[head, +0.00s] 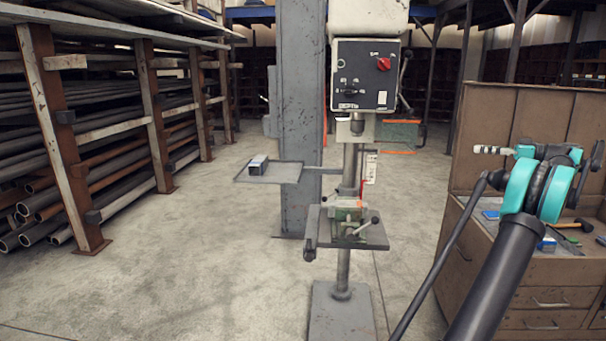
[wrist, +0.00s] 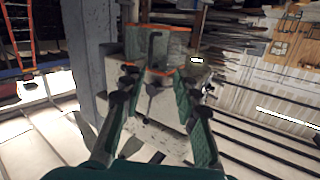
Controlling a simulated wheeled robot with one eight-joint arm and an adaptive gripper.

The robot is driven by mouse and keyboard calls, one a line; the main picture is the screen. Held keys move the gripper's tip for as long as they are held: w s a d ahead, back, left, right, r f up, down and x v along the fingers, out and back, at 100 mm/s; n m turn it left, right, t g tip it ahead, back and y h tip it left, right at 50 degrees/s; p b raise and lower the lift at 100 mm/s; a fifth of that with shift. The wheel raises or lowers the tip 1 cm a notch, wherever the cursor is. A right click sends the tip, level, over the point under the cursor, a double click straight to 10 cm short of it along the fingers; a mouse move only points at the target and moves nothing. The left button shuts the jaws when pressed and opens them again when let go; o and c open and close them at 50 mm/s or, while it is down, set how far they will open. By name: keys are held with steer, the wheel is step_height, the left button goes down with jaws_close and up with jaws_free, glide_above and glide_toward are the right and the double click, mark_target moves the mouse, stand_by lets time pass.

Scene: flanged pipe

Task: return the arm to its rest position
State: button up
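My arm (head: 500,270) rises from the lower right of the head view, with a teal joint (head: 520,186) beside the brown cabinet. My gripper is not clearly made out in the head view. In the wrist view my gripper (wrist: 163,84) has its two fingers spread wide apart, with green pads on their inner sides. No object is visibly held between them. A grey and orange machine part (wrist: 156,42) shows beyond the fingertips; its distance is hard to tell.
A drill press (head: 364,75) stands in the centre, with a grey tray (head: 285,172) bearing a small metal block (head: 258,164). A pipe rack (head: 62,135) lines the left. A brown tool cabinet (head: 545,300) stands right, close to my arm. The floor left of the press is clear.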

steer(key=a+f+m+g+h, duration=0.1)
steer(key=a+f+m+g, duration=0.15)
steer(key=a, duration=0.75)
steer(key=a+f+m+g+h, duration=0.1)
steer(key=a+f, duration=0.3)
steer(key=a, duration=0.5)
steer(key=s+a+f+m+g+h, duration=0.15)
steer(key=s+a+f, duration=0.25)
steer(key=a, duration=0.4)
steer(key=s+a+f+m+g+h, duration=0.15)
steer(key=s+a+f, duration=0.25)
steer(key=a, duration=0.4)
steer(key=s+a+f+h, duration=0.4)
steer(key=s+a+f, duration=0.5)
steer(key=s, duration=0.4)
steer(key=s+f+m+h, duration=0.1)
steer(key=s+f+h, duration=0.1)
steer(key=s+f, duration=0.3)
steer(key=s+a+f+m+h, duration=0.1)
steer(key=s+f, duration=0.5)
steer(key=s, duration=0.7)
steer(key=shift+s+a+f+h, duration=0.15)
steer(key=shift+s+f+h, duration=0.15)
steer(key=shift+h, duration=0.3)
